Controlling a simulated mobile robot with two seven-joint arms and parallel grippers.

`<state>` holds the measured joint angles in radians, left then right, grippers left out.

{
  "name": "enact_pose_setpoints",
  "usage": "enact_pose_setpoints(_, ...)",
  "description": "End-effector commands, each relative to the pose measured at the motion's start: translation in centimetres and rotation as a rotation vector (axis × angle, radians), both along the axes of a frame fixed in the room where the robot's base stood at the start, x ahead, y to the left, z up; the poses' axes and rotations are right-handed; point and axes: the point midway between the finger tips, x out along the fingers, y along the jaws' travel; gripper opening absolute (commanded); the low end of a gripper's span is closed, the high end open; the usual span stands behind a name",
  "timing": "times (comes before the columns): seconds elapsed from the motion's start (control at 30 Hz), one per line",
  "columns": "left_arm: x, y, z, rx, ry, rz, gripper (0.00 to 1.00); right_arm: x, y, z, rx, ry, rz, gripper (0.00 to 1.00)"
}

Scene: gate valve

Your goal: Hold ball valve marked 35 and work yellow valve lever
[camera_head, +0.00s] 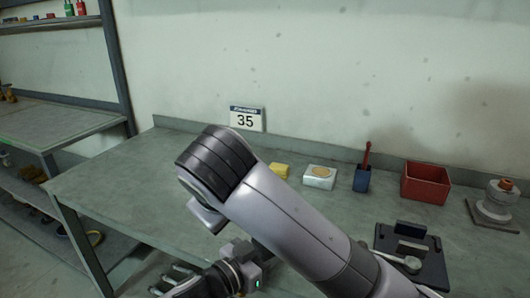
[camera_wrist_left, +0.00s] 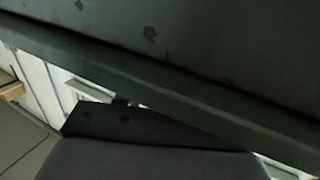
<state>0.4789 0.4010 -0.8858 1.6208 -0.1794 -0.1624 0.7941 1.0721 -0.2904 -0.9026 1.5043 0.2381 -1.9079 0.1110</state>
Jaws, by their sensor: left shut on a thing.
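I cannot make out a ball valve or a yellow lever in either view. My arm from the right crosses the middle of the head view and covers part of the bench. A gripper, seemingly my right one (camera_head: 172,282), shows at the bottom edge, partly cut off; its jaw state is unclear. In the left wrist view, dark parts of my left gripper (camera_wrist_left: 130,122) lie close to a long bench edge. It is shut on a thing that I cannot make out.
The grey workbench (camera_head: 120,190) holds a yellow block (camera_head: 280,170), a white box (camera_head: 319,178), a blue cup (camera_head: 362,179), a red bin (camera_head: 426,182), a black tray (camera_head: 412,255) and a metal fitting on a base (camera_head: 497,203). Shelving (camera_head: 118,65) stands left. The bench's left part is clear.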

Motion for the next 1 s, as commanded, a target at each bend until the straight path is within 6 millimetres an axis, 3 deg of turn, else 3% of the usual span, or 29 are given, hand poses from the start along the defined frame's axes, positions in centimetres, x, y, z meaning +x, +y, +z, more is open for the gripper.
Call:
enact_pose_setpoints(0.07, 0.0, 0.0, -0.1, 0.0, 0.001, -0.001, 0.0, 0.0, 0.0, 0.0, 0.0, 0.0, 0.0, 0.0)
enact_pose_setpoints(0.1, 0.0, 0.0, -0.1, 0.0, 0.001, 0.0, 0.46, 0.0, 0.0, 0.0, 0.0, 0.0, 0.0, 0.0)
enact_pose_setpoints(0.17, 0.0, 0.0, -0.1, 0.0, 0.001, 0.0, 0.65, 0.0, 0.0, 0.0, 0.0, 0.0, 0.0, 0.0)
enact_pose_setpoints(0.2, 0.0, 0.0, -0.1, 0.0, 0.001, 0.0, 0.69, 0.0, 0.0, 0.0, 0.0, 0.0, 0.0, 0.0)
enact_pose_setpoints(0.63, -0.7, 0.7, -0.1, 0.001, 0.002, 0.001, 0.69, 0.0, 0.0, 0.0, 0.0, 0.0, 0.0, 0.0)
enact_pose_setpoints(1.0, -5.6, 4.8, 0.2, 0.002, 0.004, 0.0, 0.69, 0.0, 0.0, 0.0, 0.0, 0.0, 0.0, 0.0)
